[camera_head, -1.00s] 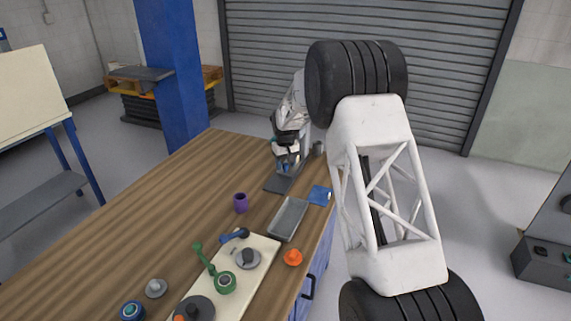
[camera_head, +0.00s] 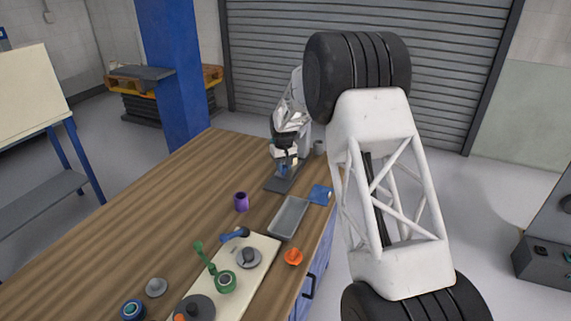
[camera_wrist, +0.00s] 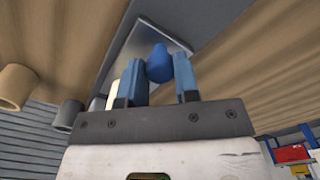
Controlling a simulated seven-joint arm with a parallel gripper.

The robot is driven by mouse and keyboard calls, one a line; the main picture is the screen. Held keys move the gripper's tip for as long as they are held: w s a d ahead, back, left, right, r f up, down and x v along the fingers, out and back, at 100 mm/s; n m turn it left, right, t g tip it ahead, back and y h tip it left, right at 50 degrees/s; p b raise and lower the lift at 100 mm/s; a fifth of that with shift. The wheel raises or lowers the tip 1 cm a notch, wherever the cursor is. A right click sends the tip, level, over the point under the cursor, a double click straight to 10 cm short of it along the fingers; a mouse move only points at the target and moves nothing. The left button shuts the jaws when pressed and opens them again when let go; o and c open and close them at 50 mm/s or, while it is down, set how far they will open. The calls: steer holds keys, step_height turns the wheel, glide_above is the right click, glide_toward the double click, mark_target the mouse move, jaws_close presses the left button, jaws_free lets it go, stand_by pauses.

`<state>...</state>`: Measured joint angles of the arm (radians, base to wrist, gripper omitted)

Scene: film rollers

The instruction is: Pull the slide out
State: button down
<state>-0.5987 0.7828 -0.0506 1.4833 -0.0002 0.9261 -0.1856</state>
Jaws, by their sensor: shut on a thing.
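My gripper (camera_head: 284,170) is at the far end of the workbench, low over a dark grey base plate (camera_head: 272,187). In the wrist view its two blue fingers (camera_wrist: 159,72) are shut around a rounded blue knob (camera_wrist: 158,60). The knob stands in front of a lighter metal plate (camera_wrist: 128,42), which looks like the slide, on the dark grey base (camera_wrist: 225,28). The fingers hide the lower part of the knob. How far the slide sits out of the base cannot be told.
A cream board (camera_head: 262,262) holds several parts. A grey cylinder (camera_head: 319,148) stands beside my gripper. The bench's left side is largely clear.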

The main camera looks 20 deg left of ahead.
steer(key=shift+s, duration=4.05)
steer(key=c, duration=0.8)
jaws_free()
steer(key=shift+c, duration=0.2)
step_height(320, 180, up, 8)
steer(key=shift+f, duration=0.1)
